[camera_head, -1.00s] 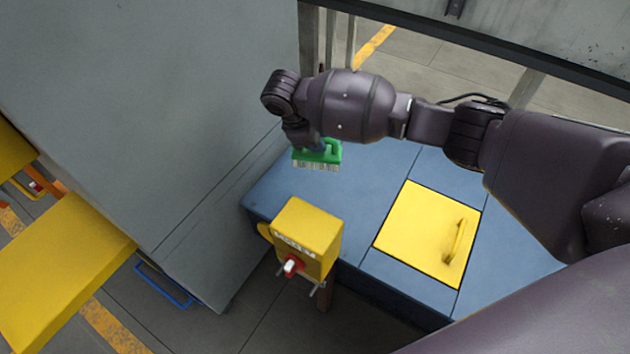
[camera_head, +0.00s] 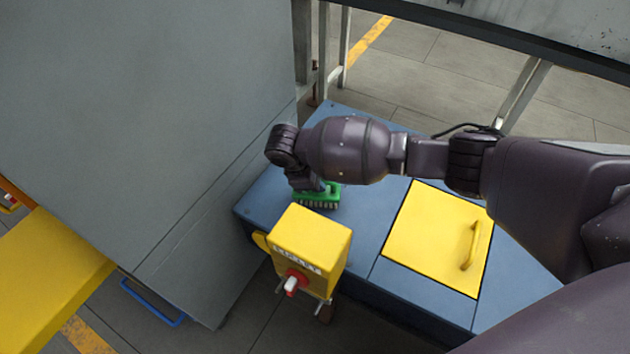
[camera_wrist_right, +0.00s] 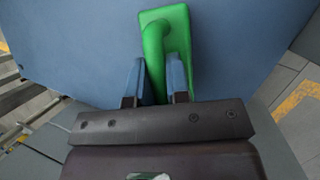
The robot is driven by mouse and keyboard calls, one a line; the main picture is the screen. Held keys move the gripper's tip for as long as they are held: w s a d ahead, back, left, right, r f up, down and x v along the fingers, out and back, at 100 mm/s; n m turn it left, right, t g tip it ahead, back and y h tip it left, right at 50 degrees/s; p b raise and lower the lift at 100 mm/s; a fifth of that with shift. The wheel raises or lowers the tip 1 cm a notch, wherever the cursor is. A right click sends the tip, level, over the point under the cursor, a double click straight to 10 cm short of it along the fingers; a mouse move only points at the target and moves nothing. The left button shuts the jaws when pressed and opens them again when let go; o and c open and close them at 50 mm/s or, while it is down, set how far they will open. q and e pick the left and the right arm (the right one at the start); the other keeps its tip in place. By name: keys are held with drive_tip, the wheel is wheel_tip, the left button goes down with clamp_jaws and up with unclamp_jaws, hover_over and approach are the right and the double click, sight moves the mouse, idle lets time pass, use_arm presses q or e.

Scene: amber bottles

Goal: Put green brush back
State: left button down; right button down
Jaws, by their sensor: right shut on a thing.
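The green brush (camera_head: 318,196) with pale bristles is at my right gripper, over the far left part of the blue worktop (camera_head: 362,225). In the right wrist view the brush (camera_wrist_right: 165,32) shows its green body and handle. My right gripper (camera_wrist_right: 157,82) has its two blue fingers on either side of the green handle and is shut on it. In the head view the right gripper (camera_head: 316,187) is mostly hidden by my wrist. Whether the bristles touch the worktop I cannot tell. My left gripper is not in view.
A yellow box with a red and white switch (camera_head: 310,245) stands at the worktop's front edge, close to the brush. A yellow lid with a handle (camera_head: 437,240) lies in the worktop to the right. A large grey cabinet (camera_head: 160,110) rises at left.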

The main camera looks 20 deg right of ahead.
drive_tip(key=shift+f, duration=0.35)
drive_tip(key=shift+r, duration=0.25)
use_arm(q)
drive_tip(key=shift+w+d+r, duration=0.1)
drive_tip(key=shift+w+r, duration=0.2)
use_arm(e)
drive_tip(key=shift+f, duration=0.15)
drive_tip(key=c, duration=1.1)
unclamp_jaws()
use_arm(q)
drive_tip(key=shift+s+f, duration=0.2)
